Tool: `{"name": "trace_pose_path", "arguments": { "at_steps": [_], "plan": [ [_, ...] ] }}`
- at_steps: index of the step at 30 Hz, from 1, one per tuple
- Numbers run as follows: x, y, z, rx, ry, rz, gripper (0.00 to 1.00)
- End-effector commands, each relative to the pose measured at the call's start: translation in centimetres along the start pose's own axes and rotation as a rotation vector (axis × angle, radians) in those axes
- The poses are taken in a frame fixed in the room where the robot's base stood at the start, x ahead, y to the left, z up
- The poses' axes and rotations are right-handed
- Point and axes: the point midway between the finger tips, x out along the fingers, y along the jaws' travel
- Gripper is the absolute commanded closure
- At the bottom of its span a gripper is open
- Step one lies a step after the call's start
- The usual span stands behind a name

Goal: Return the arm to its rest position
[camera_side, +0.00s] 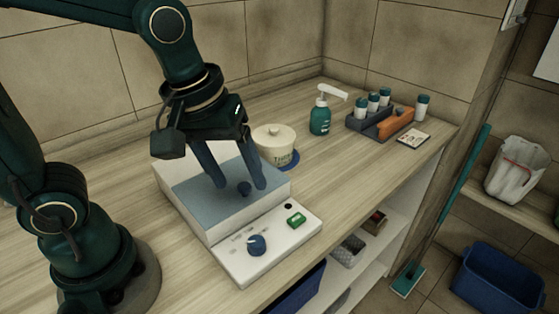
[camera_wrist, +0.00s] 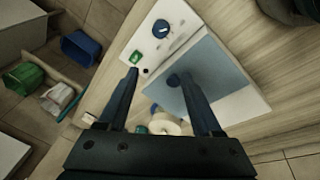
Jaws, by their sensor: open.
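My gripper (camera_side: 241,186) is open and empty, with its fingers pointing down over the white basin unit (camera_side: 190,228). The front panel carries a blue dial (camera_side: 257,244) and a green switch (camera_side: 296,220).
Behind the unit stand a cream lidded pot (camera_side: 273,147) on a blue mat, a green pump bottle (camera_side: 320,119) and a rack (camera_side: 372,122) with several capped vials. The counter's front edge drops to open shelves (camera_side: 375,245). A tiled wall (camera_side: 265,40) stands behind.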

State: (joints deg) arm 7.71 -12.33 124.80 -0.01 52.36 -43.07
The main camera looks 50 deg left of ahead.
Motion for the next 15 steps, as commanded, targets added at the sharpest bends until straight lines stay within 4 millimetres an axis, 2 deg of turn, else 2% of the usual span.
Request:
{"name": "trace_pose_path", "arguments": {
  "at_steps": [1,6,11,15],
  "plan": [
    [-1.0,-0.6,-0.1,0.029,0.041,0.027,0.33],
    [-3.0,-2.7,0.4,0.187,0.156,0.072,0.33],
    [-3.5,-4.3,1.3,0.375,0.235,0.072,0.33],
    [-2.9,-5.0,2.2,0.537,0.236,0.049,0.33]
  ]
}}
